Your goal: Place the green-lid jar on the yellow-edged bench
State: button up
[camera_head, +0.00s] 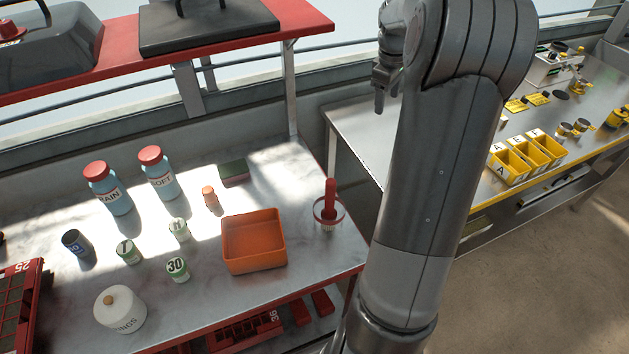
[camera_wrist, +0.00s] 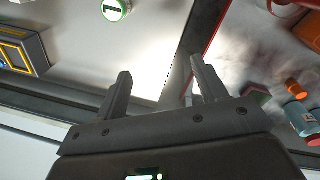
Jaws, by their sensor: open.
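In the wrist view, a small round white item with a green rim and a dark "1" (camera_wrist: 115,9) shows at the top edge, partly cut off. It sits on the pale top that looks like the yellow-edged bench. I cannot tell if it is the green-lid jar. My gripper (camera_wrist: 158,92) is open and empty, apart from that item; in the head view it hangs over the left end of the yellow-edged bench (camera_head: 355,130). On the red-framed bench, small white-and-green containers marked "1" (camera_head: 128,251) and "30" (camera_head: 177,268) stand upright, with another (camera_head: 179,230) behind. No plain green lid is clear.
My arm hides the middle of the yellow-edged bench. Yellow bins (camera_head: 510,165) stand on it to the right. A gap separates it from the red-framed bench (camera_head: 325,270), which holds an orange box (camera_head: 253,262), a red-handled item (camera_head: 329,205) and blue bottles (camera_head: 158,175).

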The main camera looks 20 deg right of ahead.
jog(key=s+a+r+m+t, duration=0.1)
jog(key=s+a+r, duration=0.2)
jog(key=a, duration=0.4)
jog(key=s+a+r+m+h, duration=0.1)
jog(key=s+a+r, duration=0.2)
jog(key=a, duration=0.3)
jog(key=s+a+r+m+t, duration=0.1)
jog(key=s+a+r, duration=0.2)
jog(key=a, duration=0.4)
jog(key=s+a+f+m+t+y, duration=0.1)
jog(key=s+a, duration=0.5)
jog(key=s, duration=0.2)
jog(key=s+a+f+m+t+y, duration=0.1)
jog(key=s+a+t, duration=0.1)
jog(key=s+a, duration=0.4)
jog(key=shift+s+f+m, duration=0.35)
jog(key=shift+s+m, duration=0.05)
jog(key=shift+s, duration=0.85)
